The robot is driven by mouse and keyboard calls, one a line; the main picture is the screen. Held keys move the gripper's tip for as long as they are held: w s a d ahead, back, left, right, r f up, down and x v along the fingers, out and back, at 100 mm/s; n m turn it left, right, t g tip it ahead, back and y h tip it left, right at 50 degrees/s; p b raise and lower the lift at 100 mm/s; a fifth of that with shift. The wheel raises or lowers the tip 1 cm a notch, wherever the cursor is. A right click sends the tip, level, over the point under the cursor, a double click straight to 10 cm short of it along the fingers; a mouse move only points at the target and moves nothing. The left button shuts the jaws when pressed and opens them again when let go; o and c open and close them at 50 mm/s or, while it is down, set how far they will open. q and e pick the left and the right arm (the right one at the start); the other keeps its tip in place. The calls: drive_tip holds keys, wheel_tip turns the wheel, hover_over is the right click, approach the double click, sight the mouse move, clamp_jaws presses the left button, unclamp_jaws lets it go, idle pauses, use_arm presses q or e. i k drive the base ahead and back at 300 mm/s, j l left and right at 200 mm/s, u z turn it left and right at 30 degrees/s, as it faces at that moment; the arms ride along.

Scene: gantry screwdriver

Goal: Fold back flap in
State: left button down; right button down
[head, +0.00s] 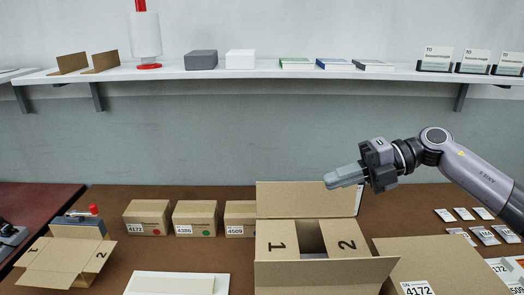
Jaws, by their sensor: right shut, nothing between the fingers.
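An open cardboard box (310,271) stands on the brown table at the front centre. Its back flap (290,199) stands upright behind the opening. Its side flaps, marked 1 (277,241) and 2 (345,239), are folded inward with a dark gap between them. A front flap spreads toward me. My right gripper (330,181) is shut and empty, near the upper right part of the back flap and pointing left. I cannot tell whether it touches the flap. My left gripper is not in view.
A smaller open box (65,258) with flaps spread is at left. Three closed boxes, one of them labelled 4172 (147,217), stand behind. A shelf (220,73) runs above.

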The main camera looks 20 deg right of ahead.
sight(309, 199)
drive_tip(key=k, duration=1)
